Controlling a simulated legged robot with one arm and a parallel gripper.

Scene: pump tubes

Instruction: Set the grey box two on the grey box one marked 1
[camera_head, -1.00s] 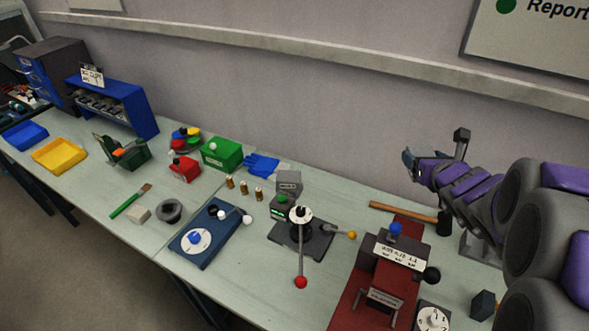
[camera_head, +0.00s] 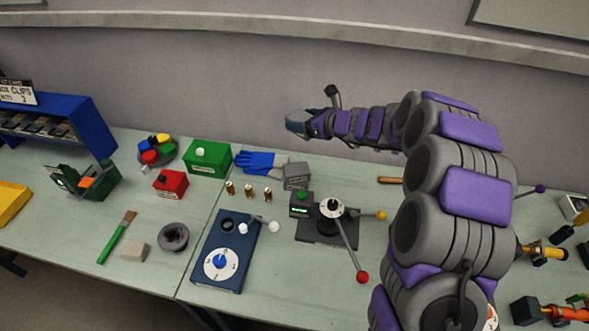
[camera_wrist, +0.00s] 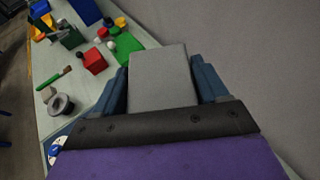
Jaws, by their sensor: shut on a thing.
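My gripper (camera_head: 297,123) is raised above the back of the table, pointing left in the head view. In the wrist view its two blue fingers (camera_wrist: 161,80) are shut on a grey box (camera_wrist: 160,76), which I take as grey box two. In the head view the held box cannot be made out clearly. Another grey box (camera_head: 297,176), which I take as grey box one, sits on the table below my gripper, apart from it. A small label shows on its front, too small to read. It is not seen in the wrist view.
A green box (camera_head: 207,158) and blue gloves (camera_head: 259,162) lie left of the grey box on the table. A small dark green device (camera_head: 301,204) and a lever stand (camera_head: 330,215) are in front of it. Small brass cylinders (camera_head: 249,191) stand at its left.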

